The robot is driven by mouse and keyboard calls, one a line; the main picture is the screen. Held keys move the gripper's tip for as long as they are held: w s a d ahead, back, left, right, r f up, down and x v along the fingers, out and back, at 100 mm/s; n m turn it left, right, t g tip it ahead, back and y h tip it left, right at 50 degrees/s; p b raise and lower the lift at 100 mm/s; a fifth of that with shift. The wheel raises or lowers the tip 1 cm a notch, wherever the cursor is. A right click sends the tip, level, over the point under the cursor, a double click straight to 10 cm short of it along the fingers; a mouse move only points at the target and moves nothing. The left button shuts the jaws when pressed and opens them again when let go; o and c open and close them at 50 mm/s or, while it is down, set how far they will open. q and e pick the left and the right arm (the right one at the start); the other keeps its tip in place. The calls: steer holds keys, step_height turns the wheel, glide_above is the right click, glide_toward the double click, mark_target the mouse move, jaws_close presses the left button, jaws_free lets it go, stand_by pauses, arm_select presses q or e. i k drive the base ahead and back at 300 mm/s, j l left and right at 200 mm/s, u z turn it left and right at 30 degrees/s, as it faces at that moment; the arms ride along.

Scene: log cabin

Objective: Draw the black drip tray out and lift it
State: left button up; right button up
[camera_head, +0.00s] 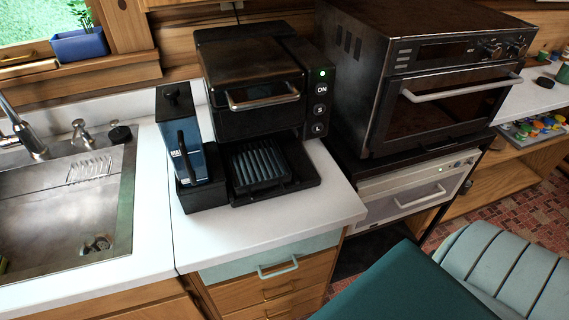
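The black drip tray (261,166) sits in the low front base of the black coffee machine (250,78), under the machine's front handle. Its ribbed top slats catch a bluish light. It lies flat, with the dark base rim (280,190) around it. I cannot tell where the tray ends and the base begins. A green light glows above the ON, S and L buttons on the machine's right side. Neither of my grippers is in view.
A blue water tank (195,153) with a black handle stands close at the tray's left. A dark oven (425,70) stands at right, the sink (65,215) at left. White counter (270,225) is clear in front. A teal surface (405,290) is at bottom right.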

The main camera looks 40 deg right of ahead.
mark_target(252, 167)
steer(key=k+l, duration=0.15)
steer(key=l, duration=0.25)
steer(key=k+l, duration=0.1)
steer(key=l, duration=0.35)
steer(key=k+l, duration=0.15)
steer(key=l, duration=0.25)
steer(key=k+l, duration=0.15)
steer(key=l, duration=0.3)
steer(key=k+l+u, duration=0.1)
steer(key=l, duration=0.3)
